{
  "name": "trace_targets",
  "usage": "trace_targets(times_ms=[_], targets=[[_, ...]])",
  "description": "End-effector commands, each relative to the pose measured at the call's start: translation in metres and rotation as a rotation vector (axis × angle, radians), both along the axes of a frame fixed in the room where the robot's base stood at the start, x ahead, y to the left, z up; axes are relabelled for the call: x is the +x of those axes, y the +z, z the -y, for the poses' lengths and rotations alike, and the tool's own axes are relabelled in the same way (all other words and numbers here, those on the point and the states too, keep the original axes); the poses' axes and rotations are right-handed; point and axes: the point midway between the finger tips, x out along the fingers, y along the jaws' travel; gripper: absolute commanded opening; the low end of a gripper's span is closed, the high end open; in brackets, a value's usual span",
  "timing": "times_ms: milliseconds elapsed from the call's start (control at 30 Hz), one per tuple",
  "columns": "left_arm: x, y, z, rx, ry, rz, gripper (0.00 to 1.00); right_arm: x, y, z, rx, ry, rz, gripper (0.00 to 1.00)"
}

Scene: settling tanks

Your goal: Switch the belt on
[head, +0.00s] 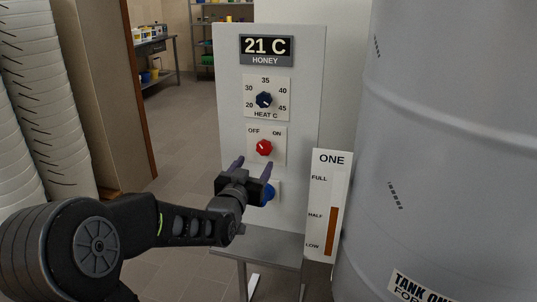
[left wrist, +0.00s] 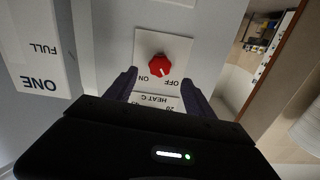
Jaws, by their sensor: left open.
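The red switch knob (head: 264,148) sits on a white plate on the grey control panel (head: 227,125), under the words OFF and ON. Its white mark appears to point up and left, toward OFF. In the left wrist view the red knob (left wrist: 165,65) shows upside down, between and beyond the fingers. My left gripper (head: 252,166) is open and empty, with its fingertips just below and in front of the knob, apparently apart from it. It also shows in the left wrist view (left wrist: 160,80). No belt is visible. My right gripper is not in view.
The dark blue heat knob (head: 264,100) is above the red one. Another blue control (head: 271,192) below is partly hidden by my gripper. A level gauge marked ONE (head: 331,190) and a large grey tank (head: 450,130) stand on the right. A metal shelf (head: 262,243) juts out below.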

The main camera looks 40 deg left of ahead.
Motion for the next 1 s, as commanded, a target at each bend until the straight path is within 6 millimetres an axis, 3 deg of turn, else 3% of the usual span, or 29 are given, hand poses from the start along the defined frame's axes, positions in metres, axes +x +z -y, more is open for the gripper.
trace_targets(times_ms=[267, 700, 1000], targets=[[0.013, -0.001, -0.004, -0.003, -0.001, -0.002, 0.63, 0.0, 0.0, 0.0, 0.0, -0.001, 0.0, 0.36], [0.07, -0.002, -0.024, -0.004, 0.0, -0.002, 0.63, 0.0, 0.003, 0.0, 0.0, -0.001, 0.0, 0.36], [0.074, -0.001, -0.026, -0.003, 0.0, -0.002, 0.63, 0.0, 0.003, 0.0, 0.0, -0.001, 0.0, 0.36]])
